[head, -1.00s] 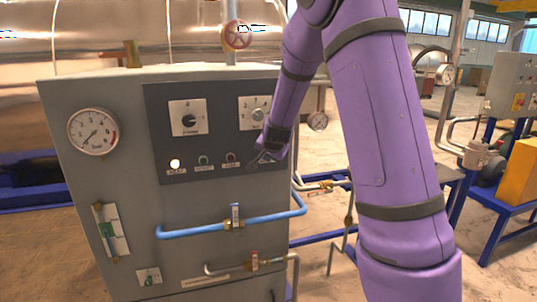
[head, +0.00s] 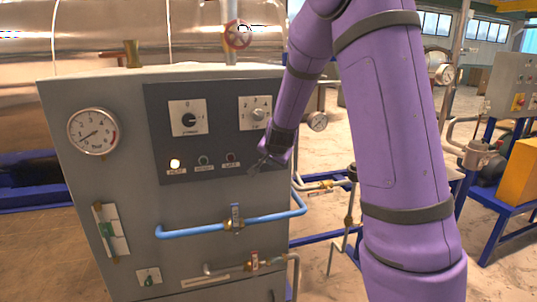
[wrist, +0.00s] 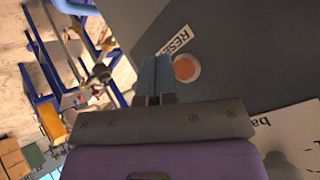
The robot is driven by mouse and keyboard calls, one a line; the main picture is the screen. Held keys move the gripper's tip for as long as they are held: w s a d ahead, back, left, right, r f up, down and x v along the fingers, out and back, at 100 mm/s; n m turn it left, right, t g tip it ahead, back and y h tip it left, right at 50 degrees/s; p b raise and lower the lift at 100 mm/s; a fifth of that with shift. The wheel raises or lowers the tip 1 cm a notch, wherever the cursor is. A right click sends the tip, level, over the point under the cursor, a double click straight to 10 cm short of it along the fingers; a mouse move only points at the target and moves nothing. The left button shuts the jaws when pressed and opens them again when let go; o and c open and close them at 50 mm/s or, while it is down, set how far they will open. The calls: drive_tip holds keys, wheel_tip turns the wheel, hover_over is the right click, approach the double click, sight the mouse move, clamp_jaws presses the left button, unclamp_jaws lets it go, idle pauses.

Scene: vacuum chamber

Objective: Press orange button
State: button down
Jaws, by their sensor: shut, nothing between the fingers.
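The orange button (wrist: 186,68) is round with a pale ring and shows in the wrist view on the dark panel. A label (wrist: 173,43) beginning "RESE" lies beside it. My gripper (wrist: 156,66) is shut and empty, its fingertips just left of the button in that view; I cannot tell whether they touch the panel. In the head view my gripper (head: 256,168) is at the lower right of the dark panel (head: 215,105), right of the row of small buttons. I cannot make out the orange button there.
A lit white button (head: 175,163), a green one (head: 203,160) and a red one (head: 231,157) sit left of my gripper. Two knobs (head: 189,120) (head: 257,114) are above. A blue pipe (head: 190,229) with a valve runs below.

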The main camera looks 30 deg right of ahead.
drive_tip(key=shift+s+a, duration=0.3)
drive_tip(key=shift+s, duration=0.65)
drive_tip(key=shift+s+a, duration=0.25)
drive_tip(key=shift+s, duration=0.7)
drive_tip(key=s+a+r+n+y, duration=0.4)
drive_tip(key=s+a+r+n, duration=0.2)
drive_tip(key=s+a+r, duration=0.6)
drive_tip(key=s+a+r+n+g, duration=0.1)
drive_tip(key=s+n, duration=0.2)
drive_tip(key=s, duration=0.7)
drive_tip(key=s+a+r+n+g, duration=0.1)
drive_tip(key=s+n+g, duration=0.1)
drive_tip(key=s, duration=0.8)
drive_tip(key=shift+s+r+n+h, duration=0.2)
drive_tip(key=shift+s+n+h, duration=0.05)
drive_tip(key=shift+n+h, duration=0.15)
